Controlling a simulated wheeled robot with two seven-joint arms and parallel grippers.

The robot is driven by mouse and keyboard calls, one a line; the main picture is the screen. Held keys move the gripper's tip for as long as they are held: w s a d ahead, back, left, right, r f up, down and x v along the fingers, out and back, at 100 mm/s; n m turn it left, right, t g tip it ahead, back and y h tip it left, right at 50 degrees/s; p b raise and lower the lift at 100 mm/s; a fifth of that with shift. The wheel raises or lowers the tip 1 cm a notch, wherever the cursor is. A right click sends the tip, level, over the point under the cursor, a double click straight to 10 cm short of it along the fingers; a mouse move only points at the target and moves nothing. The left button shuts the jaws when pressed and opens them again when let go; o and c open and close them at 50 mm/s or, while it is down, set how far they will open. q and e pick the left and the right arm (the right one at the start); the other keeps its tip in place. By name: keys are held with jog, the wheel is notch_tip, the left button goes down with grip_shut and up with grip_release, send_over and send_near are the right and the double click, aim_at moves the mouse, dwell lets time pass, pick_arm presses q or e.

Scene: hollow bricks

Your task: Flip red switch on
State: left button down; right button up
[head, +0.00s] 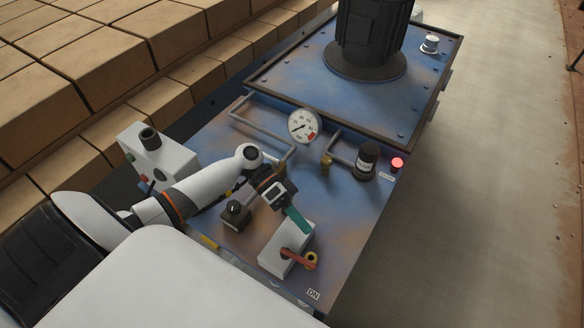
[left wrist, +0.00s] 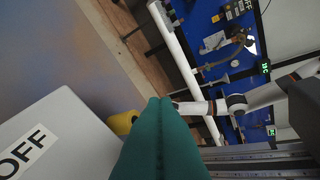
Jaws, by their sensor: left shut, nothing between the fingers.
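The red switch (head: 293,255) is a red-orange lever on a white box (head: 275,253) on the blue panel, with a yellow ring (head: 311,259) by its right end. An ON label (head: 313,294) lies on the panel in front of the box. My left gripper (head: 304,226), with teal fingers, is shut and empty at the far top edge of the box, behind the lever. In the left wrist view the shut fingers (left wrist: 160,104) point past the box (left wrist: 62,135), which bears an OFF label (left wrist: 22,152); a yellow part (left wrist: 122,122) is partly hidden behind them.
A dark knob box (head: 236,216) stands left of the switch box. A grey control box (head: 158,160), a pressure gauge (head: 302,126), pipes, a dark cylinder (head: 367,161) and a lit red lamp (head: 397,163) stand farther back. The panel right of the switch is clear.

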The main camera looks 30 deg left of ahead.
pick_arm(q)
jog(key=w+a, duration=0.1)
jog(key=a, duration=0.1)
jog(key=shift+w+a+r+b, duration=0.35)
jog(key=shift+a, duration=0.05)
jog(key=w+a+r, duration=0.2)
jog(key=a+b, duration=0.1)
jog(key=a, duration=0.1)
jog(key=shift+w+r, duration=0.4)
pick_arm(e)
notch_tip(320, 180, down, 2)
jog(key=shift+s+a+f, duration=0.15)
jog(key=shift+f, duration=0.05)
pick_arm(q)
jog(key=shift+s, duration=0.1)
